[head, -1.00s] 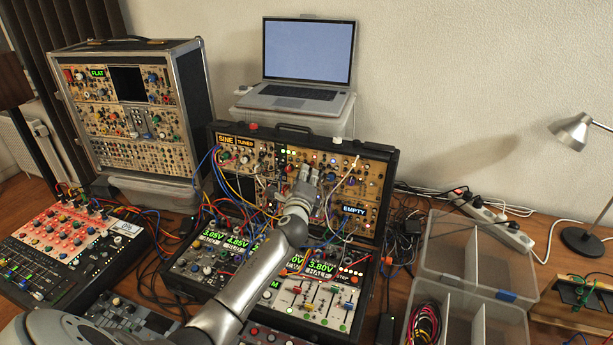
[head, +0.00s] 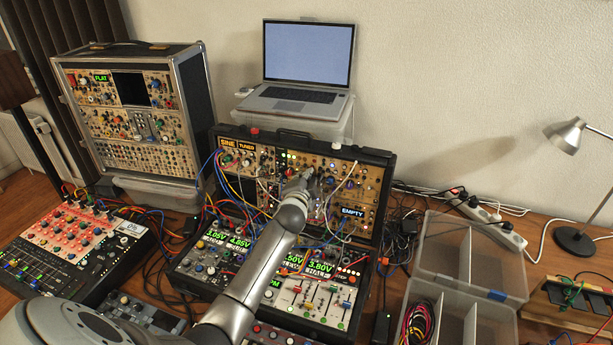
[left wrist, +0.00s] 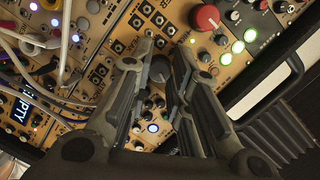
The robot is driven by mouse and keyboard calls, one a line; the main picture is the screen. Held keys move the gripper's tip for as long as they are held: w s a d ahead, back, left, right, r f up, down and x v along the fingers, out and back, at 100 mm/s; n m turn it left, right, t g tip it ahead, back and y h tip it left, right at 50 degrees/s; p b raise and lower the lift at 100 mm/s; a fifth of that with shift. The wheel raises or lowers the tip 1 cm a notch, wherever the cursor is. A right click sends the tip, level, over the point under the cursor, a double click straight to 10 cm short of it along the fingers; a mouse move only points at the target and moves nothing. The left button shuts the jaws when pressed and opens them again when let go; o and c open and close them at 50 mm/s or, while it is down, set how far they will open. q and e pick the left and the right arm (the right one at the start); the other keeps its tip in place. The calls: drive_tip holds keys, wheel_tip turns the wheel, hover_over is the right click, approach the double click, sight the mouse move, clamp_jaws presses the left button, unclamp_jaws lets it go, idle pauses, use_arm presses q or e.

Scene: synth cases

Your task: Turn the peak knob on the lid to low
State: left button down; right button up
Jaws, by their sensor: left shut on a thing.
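The lid (head: 375,178) of the open synth case stands upright, a tan panel with knobs, jacks and lit lamps. My left gripper (head: 312,180) is at the middle of the lid and hides part of it. In the left wrist view my left gripper (left wrist: 160,65) is shut on a dark round knob (left wrist: 160,70), with one finger on each side. No label on this knob can be read, so I cannot tell its name or setting. A red-capped knob (left wrist: 208,17) sits to the upper right of the fingers. My right gripper is not in view.
Patch cables (head: 228,180) hang over the lid's left part; a white cable (head: 342,185) curves close to the gripper's right. The case's lower half (head: 265,260) has lit displays. A laptop (head: 305,65) stands behind, a mixer (head: 75,245) at left, clear bins (head: 470,255) at right.

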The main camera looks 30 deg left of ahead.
use_arm(q)
drive_tip(key=shift+a+f+n+h+p, duration=0.1)
drive_tip(key=shift+n+h+p, duration=0.4)
drive_tip(key=shift+n+p, duration=0.95)
drive_tip(key=shift+n+b, duration=0.45)
drive_tip(key=shift+n, duration=0.1)
drive_tip(key=c, duration=1.3)
unclamp_jaws()
drive_tip(key=shift+c, duration=0.2)
drive_tip(key=shift+s, duration=0.1)
drive_tip(key=v, duration=1.2)
drive_tip(key=shift+r, duration=0.2)
